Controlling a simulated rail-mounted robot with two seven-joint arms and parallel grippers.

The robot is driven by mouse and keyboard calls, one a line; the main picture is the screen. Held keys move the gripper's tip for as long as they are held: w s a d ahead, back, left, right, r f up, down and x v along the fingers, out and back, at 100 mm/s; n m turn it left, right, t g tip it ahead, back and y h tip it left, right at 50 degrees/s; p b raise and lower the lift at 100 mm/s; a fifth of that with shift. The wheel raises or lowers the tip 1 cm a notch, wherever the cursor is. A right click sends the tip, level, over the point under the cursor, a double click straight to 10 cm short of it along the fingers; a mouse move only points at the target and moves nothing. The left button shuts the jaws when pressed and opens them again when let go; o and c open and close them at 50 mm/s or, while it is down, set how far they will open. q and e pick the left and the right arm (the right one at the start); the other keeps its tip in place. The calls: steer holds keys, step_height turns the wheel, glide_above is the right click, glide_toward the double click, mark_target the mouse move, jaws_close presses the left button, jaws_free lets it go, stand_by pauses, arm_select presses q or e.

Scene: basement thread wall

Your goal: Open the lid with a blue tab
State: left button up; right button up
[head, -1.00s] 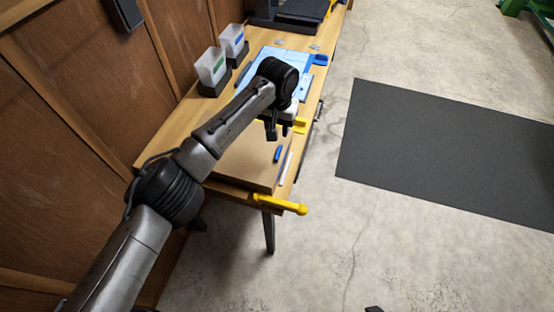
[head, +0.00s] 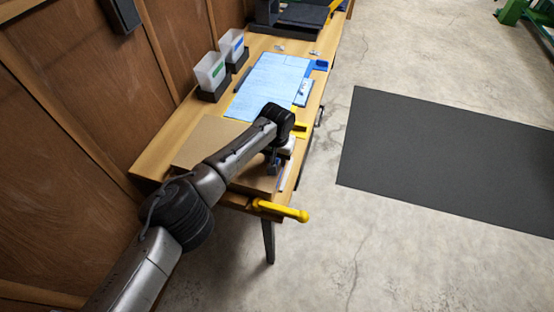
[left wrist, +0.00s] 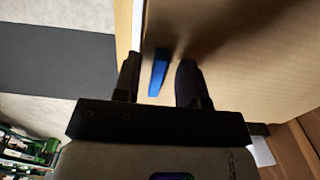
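The brown cardboard-like lid (head: 207,138) lies flat on the near part of the wooden bench, partly hidden under my left arm. In the left wrist view the lid (left wrist: 240,50) fills the right side. Its blue tab (left wrist: 158,72) shows between the two dark fingers of my left gripper (left wrist: 158,82). The fingers are apart, with a visible gap on either side of the tab. In the head view the left gripper (head: 272,164) is low over the lid's right edge and hides the tab. My right gripper is not in view.
A yellow clamp (head: 281,209) sticks out from the bench's near edge. Farther along the bench lie blue sheets (head: 268,84), and two clear bins (head: 210,72) stand near the wooden wall (head: 60,120). A dark mat (head: 440,155) lies on the open concrete floor.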

arm_select(q)
steer(key=shift+f, duration=0.2)
steer(key=shift+c, duration=0.2)
jaws_close()
stand_by(0.4)
